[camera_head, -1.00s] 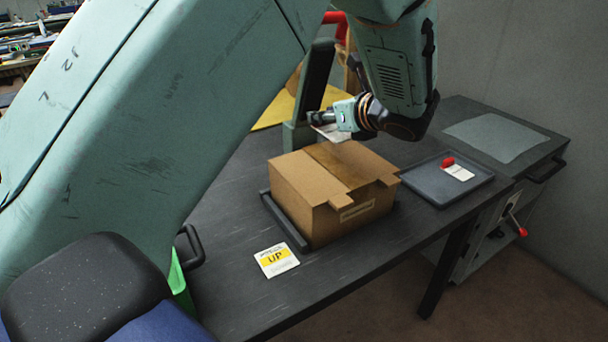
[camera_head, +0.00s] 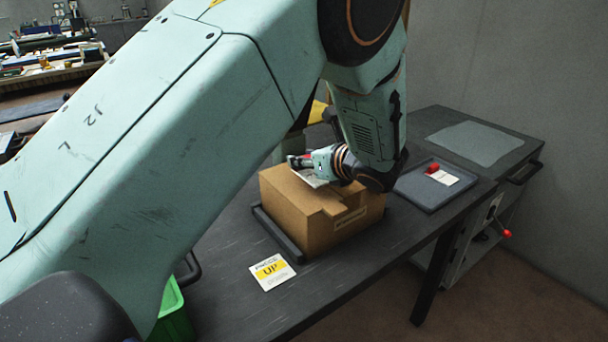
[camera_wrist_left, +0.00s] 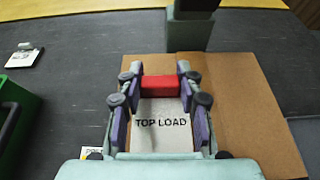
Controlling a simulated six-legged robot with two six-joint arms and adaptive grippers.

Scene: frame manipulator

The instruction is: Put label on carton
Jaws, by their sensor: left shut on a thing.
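The brown carton (camera_head: 290,212) stands on the dark table, and its top fills much of the left wrist view (camera_wrist_left: 235,100). My left gripper (camera_head: 298,163) is over the carton's top. It is shut on a white label (camera_wrist_left: 162,132) that reads "TOP LOAD" and has a red block (camera_wrist_left: 159,87) at its far end. The label also shows beneath the gripper in the head view (camera_head: 309,179). I cannot tell whether it touches the carton. A white and yellow "UP" label (camera_head: 272,271) lies on the table in front of the carton. My right gripper is not in view.
A grey tray (camera_head: 418,198) right of the carton holds a white card with a red block (camera_head: 432,168). A dark rail (camera_head: 277,234) runs along the carton's left side. A green bin (camera_head: 172,315) is at the table's near left. A dark post (camera_wrist_left: 188,30) stands beyond the carton.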

